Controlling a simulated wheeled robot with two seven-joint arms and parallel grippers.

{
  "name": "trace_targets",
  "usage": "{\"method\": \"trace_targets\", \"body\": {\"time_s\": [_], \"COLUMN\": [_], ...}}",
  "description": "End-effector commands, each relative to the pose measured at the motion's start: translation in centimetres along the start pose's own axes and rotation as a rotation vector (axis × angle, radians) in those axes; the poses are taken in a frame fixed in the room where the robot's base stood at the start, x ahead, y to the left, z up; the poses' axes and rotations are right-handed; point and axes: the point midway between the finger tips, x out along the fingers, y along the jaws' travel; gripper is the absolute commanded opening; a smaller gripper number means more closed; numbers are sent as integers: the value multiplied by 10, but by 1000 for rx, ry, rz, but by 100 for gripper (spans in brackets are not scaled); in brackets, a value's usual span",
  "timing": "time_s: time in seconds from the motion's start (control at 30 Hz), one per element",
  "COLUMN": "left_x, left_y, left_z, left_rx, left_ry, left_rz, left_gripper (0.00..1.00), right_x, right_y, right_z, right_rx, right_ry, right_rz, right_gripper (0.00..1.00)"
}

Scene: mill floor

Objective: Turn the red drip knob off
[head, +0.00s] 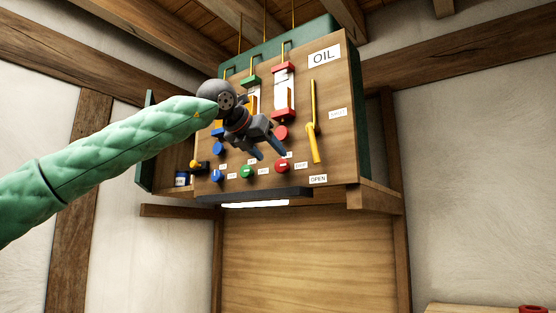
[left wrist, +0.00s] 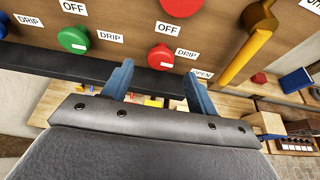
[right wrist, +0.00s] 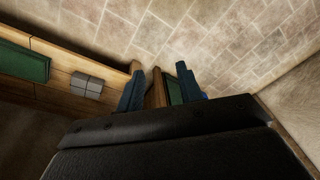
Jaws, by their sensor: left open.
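The red drip knob (head: 280,168) is in the lower row of the oil panel (head: 333,75), right of the green knob. In the left wrist view the red drip knob (left wrist: 160,57) lies ahead of and between the fingers, apart from them, with a small white mark at its lower edge. An OFF label (left wrist: 184,30) is above it and a DRIP label (left wrist: 188,54) to its right. My left gripper (head: 271,153) is open and empty in front of the panel. My right gripper (right wrist: 160,88) is open and empty over the floor.
A green knob (left wrist: 73,39) and a blue knob (head: 214,175) are left of the red one. Another red knob (head: 282,132) is above it. A yellow lever (head: 314,128) stands to the right. A dark ledge (head: 258,195) runs below the panel.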

Motion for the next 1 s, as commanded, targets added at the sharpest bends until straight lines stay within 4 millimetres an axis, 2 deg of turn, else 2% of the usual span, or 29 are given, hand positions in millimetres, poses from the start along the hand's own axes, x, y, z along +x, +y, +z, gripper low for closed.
{"method": "trace_targets", "body": {"time_s": [0.3,0.5,0.7,0.93,0.97,1.0], "left_x": [33,47,52,52,52,52], "left_y": [0,0,0,0,0,0], "left_z": [2,1,0,0,0,0], "left_rx": [0,0,0,0,0,0], "left_ry": [0,0,-1,-1,-1,-1], "left_rz": [-2,-1,-2,-2,-2,-2], "left_gripper": [58,58,58,58,56,48], "right_x": [53,76,85,86,86,86], "right_y": [6,8,9,9,9,9], "right_z": [5,10,13,13,13,13], "right_rx": [-1,-1,-1,-1,-1,-1], "right_ry": [-7,-9,-8,-8,-8,-8], "right_rz": [8,11,12,12,12,12], "right_gripper": [36,36,36,36,36,36]}}
